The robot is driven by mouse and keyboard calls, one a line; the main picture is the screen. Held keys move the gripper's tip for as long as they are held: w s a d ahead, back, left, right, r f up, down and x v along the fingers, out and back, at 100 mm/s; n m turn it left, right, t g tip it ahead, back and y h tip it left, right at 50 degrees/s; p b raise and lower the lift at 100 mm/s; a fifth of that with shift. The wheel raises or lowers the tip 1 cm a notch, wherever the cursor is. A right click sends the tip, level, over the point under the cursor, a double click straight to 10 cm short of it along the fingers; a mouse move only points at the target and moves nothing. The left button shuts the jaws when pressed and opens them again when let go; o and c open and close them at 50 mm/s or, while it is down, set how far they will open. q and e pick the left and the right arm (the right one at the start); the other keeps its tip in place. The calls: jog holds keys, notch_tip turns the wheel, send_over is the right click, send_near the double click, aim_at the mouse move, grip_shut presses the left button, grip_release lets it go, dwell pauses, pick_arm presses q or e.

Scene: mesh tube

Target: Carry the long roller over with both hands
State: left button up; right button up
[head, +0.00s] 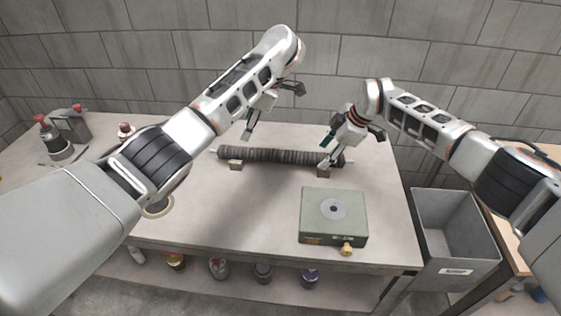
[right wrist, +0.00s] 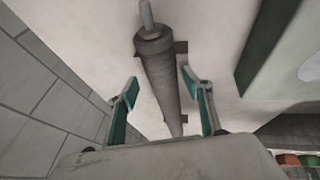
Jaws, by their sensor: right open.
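The long roller (head: 275,155) is dark and ribbed with pale pins at its ends. It lies level across two small brown blocks (head: 235,165) near the back of the table. My left gripper (head: 268,103) is open and empty, above and behind the roller's left half. My right gripper (head: 328,151) is open at the roller's right end, partly covering it. In the right wrist view, the roller (right wrist: 165,85) runs between the spread fingers (right wrist: 160,92), and neither finger appears to press on it.
A green box with a round disc (head: 332,230) sits on the table (head: 225,215) in front of the roller's right end. A grey bin (head: 455,235) stands off the table's right side. Bottles and a grey container (head: 70,125) are at the far left. A block wall rises behind.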

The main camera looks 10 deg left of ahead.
jog(key=shift+d+r, duration=0.1)
jog(key=shift+r, duration=0.2)
jog(key=v, duration=1.1)
jog(key=shift+r, duration=0.15)
jog(key=shift+s, duration=0.2)
